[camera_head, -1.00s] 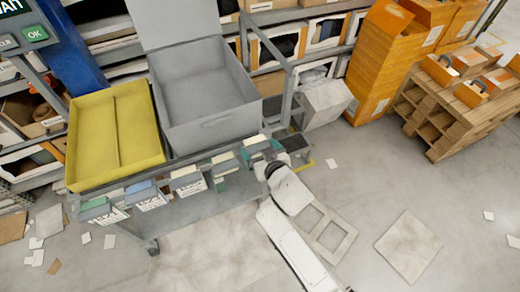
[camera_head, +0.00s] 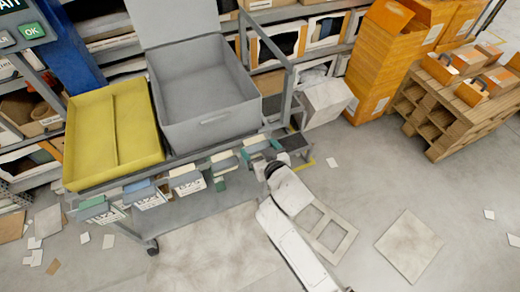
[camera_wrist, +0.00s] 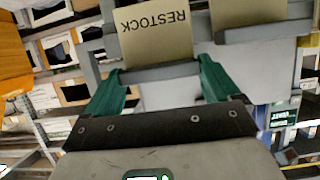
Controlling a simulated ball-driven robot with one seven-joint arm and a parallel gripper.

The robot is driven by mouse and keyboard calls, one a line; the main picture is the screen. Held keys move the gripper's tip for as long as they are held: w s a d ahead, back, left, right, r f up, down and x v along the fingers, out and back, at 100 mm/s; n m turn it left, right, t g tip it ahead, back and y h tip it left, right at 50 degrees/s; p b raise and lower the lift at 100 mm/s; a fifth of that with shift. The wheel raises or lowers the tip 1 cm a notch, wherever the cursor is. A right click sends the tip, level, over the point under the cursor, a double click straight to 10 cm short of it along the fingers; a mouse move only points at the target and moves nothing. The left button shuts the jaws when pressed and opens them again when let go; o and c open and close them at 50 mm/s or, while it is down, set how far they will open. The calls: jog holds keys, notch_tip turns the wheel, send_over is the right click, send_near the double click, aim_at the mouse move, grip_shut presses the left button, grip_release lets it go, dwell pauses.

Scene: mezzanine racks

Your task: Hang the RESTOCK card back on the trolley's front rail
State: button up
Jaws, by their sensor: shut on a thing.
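The RESTOCK card (camera_wrist: 155,32) is beige and shows upside down in the wrist view, with a grey strip along its lower edge. My gripper (camera_wrist: 160,78) has its two green fingers on either side of that strip and is shut on the card. In the head view my gripper (camera_head: 262,146) is at the right end of the trolley's front rail (camera_head: 205,155). The card is hard to make out there. Whether it touches the rail or hangs on it I cannot tell.
Other cards in grey-blue holders (camera_head: 186,182) line the trolley's front; one (camera_wrist: 248,12) is close beside the RESTOCK card. A yellow tray (camera_head: 88,140) and a grey bin (camera_head: 205,100) stand on the trolley. Orange boxes and a wooden pallet (camera_head: 450,110) are at right.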

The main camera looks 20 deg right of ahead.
jog(key=shift+f+b, duration=0.95)
jog(key=shift+f, duration=0.1)
jog(key=o, duration=1.1)
jog(key=shift+c, duration=0.2)
jog(key=v, duration=1)
jog(key=shift+s+r+p, duration=0.25)
jog(key=shift+s+p, duration=0.05)
jog(key=shift+p, duration=0.05)
jog(key=s+d+f+m+g+h, duration=0.1)
jog(key=s+d+f+g, duration=0.15)
jog(key=s+d, duration=0.2)
jog(key=s+d+f+g, duration=0.2)
jog(key=s+d+g, duration=0.15)
jog(key=s, duration=0.25)
jog(key=s+g, duration=0.6)
jog(key=s, duration=0.7)
jog(key=shift+s+d+n+g+y, duration=0.3)
jog(key=shift+y, duration=0.1)
